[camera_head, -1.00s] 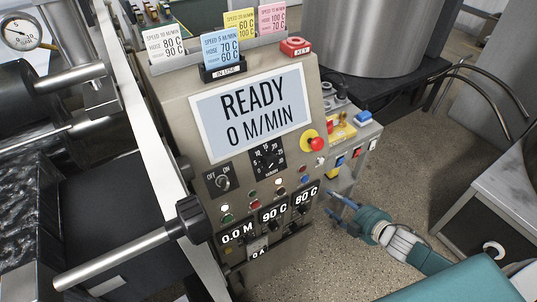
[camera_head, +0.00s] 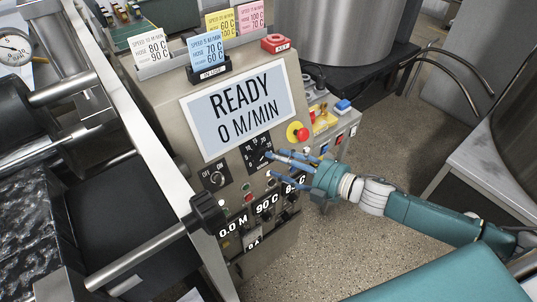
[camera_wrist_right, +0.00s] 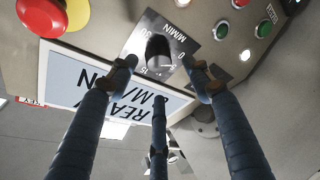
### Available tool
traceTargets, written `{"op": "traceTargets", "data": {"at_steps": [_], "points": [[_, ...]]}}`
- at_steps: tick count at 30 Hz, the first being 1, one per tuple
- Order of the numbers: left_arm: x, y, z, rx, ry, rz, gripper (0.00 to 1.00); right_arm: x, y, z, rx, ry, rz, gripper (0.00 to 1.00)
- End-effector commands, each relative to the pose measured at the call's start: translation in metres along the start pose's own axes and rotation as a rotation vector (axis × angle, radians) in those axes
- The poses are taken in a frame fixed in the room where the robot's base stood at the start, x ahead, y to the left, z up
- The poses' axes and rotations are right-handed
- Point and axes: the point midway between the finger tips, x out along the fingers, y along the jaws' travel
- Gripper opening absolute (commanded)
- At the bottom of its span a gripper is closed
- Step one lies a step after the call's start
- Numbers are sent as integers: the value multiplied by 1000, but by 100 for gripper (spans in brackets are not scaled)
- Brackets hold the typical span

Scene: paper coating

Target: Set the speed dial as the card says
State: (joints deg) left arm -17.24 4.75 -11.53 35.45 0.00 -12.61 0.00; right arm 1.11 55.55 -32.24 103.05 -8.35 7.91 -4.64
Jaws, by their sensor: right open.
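The speed dial (camera_head: 258,154) is a dark square plate with numbers and a knob, on the panel below the READY 0 M/MIN screen (camera_head: 238,106). In the right wrist view the dial knob (camera_wrist_right: 159,50) stands between the fingertips, apart from them as far as I can tell. My right gripper (camera_head: 273,165) is open at the dial's right edge; its blue fingers (camera_wrist_right: 165,75) point at the plate. The blue card (camera_head: 207,50) stands in the IN USE holder (camera_head: 209,74) and reads speed 5 M/MIN, 70 C, 60 C; its small print is faint. My left gripper is not in view.
White (camera_head: 150,46), yellow (camera_head: 220,24) and pink (camera_head: 251,17) cards stand in a rack behind. A red emergency button (camera_head: 302,134) on yellow is close to the right hand. An ON/OFF switch (camera_head: 216,178) and lamps surround the dial.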

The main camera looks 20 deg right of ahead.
Motion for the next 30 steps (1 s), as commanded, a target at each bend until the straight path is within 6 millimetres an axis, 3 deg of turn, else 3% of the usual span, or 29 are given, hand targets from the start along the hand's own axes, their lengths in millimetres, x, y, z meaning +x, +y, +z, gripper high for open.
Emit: {"op": "traceTargets", "data": {"at_steps": [9,20,27,30], "points": [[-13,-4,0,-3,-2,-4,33,38,2,-1,0,0,1,50],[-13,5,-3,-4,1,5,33,43,0,0,0,-1,-1,50],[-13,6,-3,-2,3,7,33,43,-1,-1,0,1,-2,7],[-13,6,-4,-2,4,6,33,43,-1,-1,1,2,-2,6]]}}
